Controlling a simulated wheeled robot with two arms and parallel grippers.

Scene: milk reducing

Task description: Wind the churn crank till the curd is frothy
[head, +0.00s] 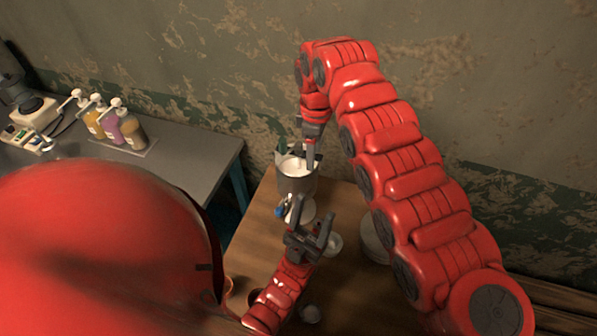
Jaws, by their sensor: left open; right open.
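A grey pot (297,184) with white contents stands on the wooden table (262,215); I take it for the churn with the curd. Whether the contents are frothy I cannot tell. My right gripper (310,148) reaches down from above over the pot's rim, open. My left gripper (312,216) is open below and in front of the pot, its fingers pointing up, with nothing visible between them.
A round white item (333,244) lies right of the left gripper. A larger pale container (372,240) is partly hidden behind my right arm. A grey side table (190,153) at the left holds several pump bottles (131,130). A worn wall stands behind.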

